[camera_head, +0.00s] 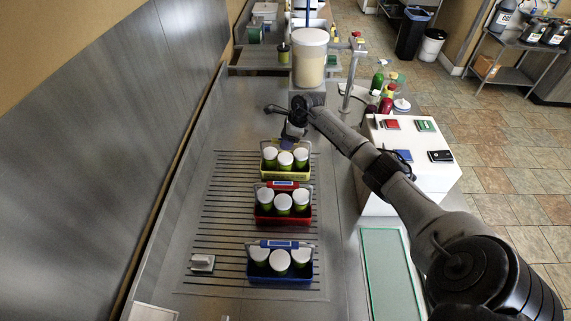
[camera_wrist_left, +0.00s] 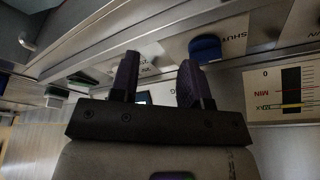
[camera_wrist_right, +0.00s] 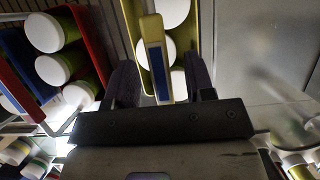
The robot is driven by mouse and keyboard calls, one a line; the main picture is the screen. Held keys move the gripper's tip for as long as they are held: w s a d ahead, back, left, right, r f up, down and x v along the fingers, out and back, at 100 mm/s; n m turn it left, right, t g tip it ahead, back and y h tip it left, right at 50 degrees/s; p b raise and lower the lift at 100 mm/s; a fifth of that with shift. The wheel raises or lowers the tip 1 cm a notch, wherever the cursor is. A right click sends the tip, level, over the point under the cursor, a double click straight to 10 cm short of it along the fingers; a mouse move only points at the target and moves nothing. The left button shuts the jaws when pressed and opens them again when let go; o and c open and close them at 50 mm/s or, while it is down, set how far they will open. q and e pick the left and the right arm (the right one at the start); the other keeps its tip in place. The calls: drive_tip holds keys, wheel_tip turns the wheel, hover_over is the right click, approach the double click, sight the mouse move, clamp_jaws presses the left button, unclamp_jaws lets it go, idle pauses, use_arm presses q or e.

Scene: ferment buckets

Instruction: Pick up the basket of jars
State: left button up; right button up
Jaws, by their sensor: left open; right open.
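Three baskets of white-lidded green jars stand in a column on the slatted counter: a yellow basket (camera_head: 268,165) farthest, a red basket (camera_head: 262,217) in the middle and a blue basket (camera_head: 255,277) nearest. My right gripper (camera_head: 291,134) is over the yellow basket. In the right wrist view, the yellow basket's handle (camera_wrist_right: 155,52) with a blue label lies between the open fingers of my right gripper (camera_wrist_right: 162,78); I cannot tell whether they touch it. My left gripper (camera_wrist_left: 158,78) is open and empty in its wrist view and does not show clearly in the head view.
A large pale bucket (camera_head: 309,60) stands behind the baskets. A white block (camera_head: 420,180) with small coloured items is at the right. A small grey block (camera_head: 202,263) lies left of the blue basket. In the left wrist view, a panel with a red-and-yellow gauge (camera_wrist_left: 292,92) is close by.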

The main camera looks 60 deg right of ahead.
sight(285, 156)
use_arm(q)
drive_tip(key=shift+f+b, duration=0.5)
drive_tip(key=shift+f, duration=0.25)
use_arm(e)
drive_tip(key=shift+x, duration=1.3)
use_arm(q)
drive_tip(key=shift+d, duration=0.15)
drive_tip(key=shift+a+f+b, duration=0.2)
drive_tip(key=shift+f+b, duration=0.2)
use_arm(e)
drive_tip(key=shift+f, duration=0.2)
use_arm(q)
drive_tip(key=shift+d, duration=0.2)
use_arm(e)
clamp_jaws()
use_arm(q)
drive_tip(key=shift+a, duration=0.2)
drive_tip(key=shift+d, duration=0.1)
